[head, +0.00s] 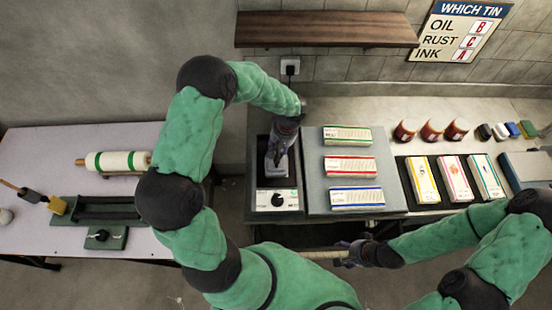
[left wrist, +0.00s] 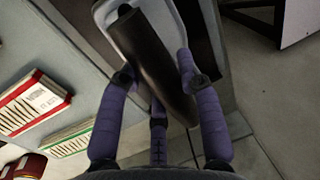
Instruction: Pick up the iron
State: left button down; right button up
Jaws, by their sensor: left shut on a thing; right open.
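The iron (head: 273,163) shows grey in the head view, in the dark bay of a station with a dial. My left gripper (head: 281,143) comes down on it from above and partly hides it. In the left wrist view the iron's thick black handle (left wrist: 150,58) lies between the purple fingers of my left gripper (left wrist: 160,88), which is shut on it. Whether the iron touches the bay's floor cannot be told. My right gripper (head: 345,247) is open, low in the head view near the table's front edge, away from the iron.
Three labelled boxes lie on a grey board (head: 314,195) right of the iron. Three red-brown jars (head: 431,130) and more boxes stand further right. A wooden shelf (head: 325,30) hangs above. A side table (head: 50,150) at left holds a roll (head: 120,161).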

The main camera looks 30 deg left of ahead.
pick_arm(q)
jog(key=shift+w+r+p, duration=0.1)
jog(key=shift+r+p, duration=0.2)
jog(key=shift+p, duration=0.25)
notch_tip(320, 180, up, 4)
jog(key=shift+d+f+b, duration=0.15)
jog(key=shift+f+b, duration=0.1)
jog(key=shift+b, duration=0.05)
jog(key=s+d+r, duration=0.5)
jog(key=d+r, duration=0.4)
jog(key=d, duration=0.3)
jog(key=shift+s+d+r+b, duration=0.25)
jog(key=shift+s+b, duration=0.1)
jog(key=shift+b, duration=0.05)
jog(key=c, duration=1.7)
grip_release()
jog(key=shift+c, duration=0.8)
